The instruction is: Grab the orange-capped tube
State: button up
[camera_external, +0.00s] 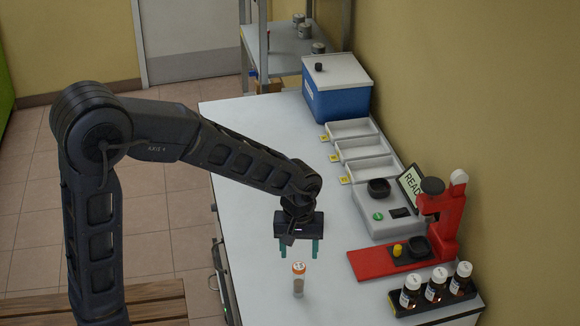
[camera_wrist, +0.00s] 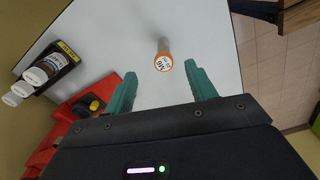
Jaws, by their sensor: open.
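The orange-capped tube (camera_external: 298,281) stands upright on the white table near its front left edge. In the wrist view its cap (camera_wrist: 164,64), orange with a white marked top, shows between and just beyond the fingertips. My gripper (camera_external: 297,256) is open and empty, pointing down above the tube, apart from it. Its two green fingers also show in the wrist view (camera_wrist: 160,67), one on each side of the cap's line.
A red stand (camera_external: 390,262) and a black rack (camera_external: 430,300) of brown white-capped bottles stand to the right. Farther back are a device with a "READ" screen (camera_external: 411,187), white trays (camera_external: 362,150) and a blue box (camera_external: 337,100). The table around the tube is clear.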

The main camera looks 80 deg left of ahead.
aim_at(299, 272)
jog(key=shift+w+a+f+n, duration=0.35)
jog(key=shift+a+f+n, duration=0.05)
jog(key=shift+a+f, duration=0.4)
jog(key=shift+f, duration=0.35)
jog(key=shift+a+f, duration=0.15)
jog(key=shift+f, duration=5.05)
jog(key=c, duration=1.1)
